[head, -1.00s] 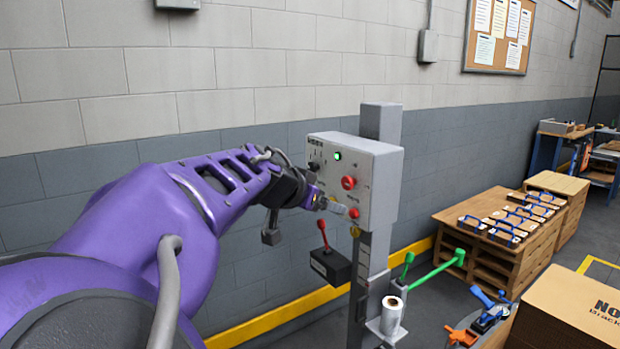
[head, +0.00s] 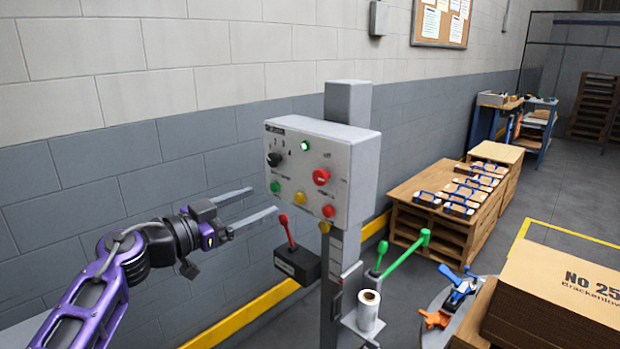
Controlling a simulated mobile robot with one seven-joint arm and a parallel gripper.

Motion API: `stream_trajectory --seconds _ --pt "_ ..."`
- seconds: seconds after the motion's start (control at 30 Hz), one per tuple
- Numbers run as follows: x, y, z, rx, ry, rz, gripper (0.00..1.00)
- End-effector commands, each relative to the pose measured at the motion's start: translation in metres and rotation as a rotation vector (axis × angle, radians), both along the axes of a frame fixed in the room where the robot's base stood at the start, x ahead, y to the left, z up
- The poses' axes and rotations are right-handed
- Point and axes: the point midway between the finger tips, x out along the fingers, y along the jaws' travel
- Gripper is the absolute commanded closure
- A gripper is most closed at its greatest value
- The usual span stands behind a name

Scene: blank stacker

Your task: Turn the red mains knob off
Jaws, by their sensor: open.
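The grey control box (head: 338,193) is on a post in the middle of the head view. The red mains knob (head: 321,176) is at the right of its front face, under a small label. The face also carries a lit green lamp (head: 304,146), a black selector knob (head: 274,159), and green (head: 275,186), yellow (head: 299,198) and red (head: 329,210) buttons. My gripper (head: 262,202) is to the left of the box, its two long fingers apart and pointing right toward the face. It looks empty and clear of the red knob.
A black box with a red lever (head: 288,232) hangs below the control box. A green-handled lever (head: 405,254) and a white roll (head: 368,309) are at the post's lower right. A cardboard stack (head: 560,295) is at the right front. A wooden bench (head: 409,222) stands behind.

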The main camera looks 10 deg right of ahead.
Motion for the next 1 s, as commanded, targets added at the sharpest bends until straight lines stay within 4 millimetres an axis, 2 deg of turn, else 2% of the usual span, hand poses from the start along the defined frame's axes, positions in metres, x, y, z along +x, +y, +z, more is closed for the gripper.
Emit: stream_trajectory --seconds 0.6,0.8,1.0 --pt "0.075 -0.105 0.0 0.002 0.003 -0.005 0.21" --pt "0.091 -0.126 0.0 0.001 0.002 -0.001 0.21" --pt "0.096 -0.132 0.0 0.0 0.003 0.0 0.21"
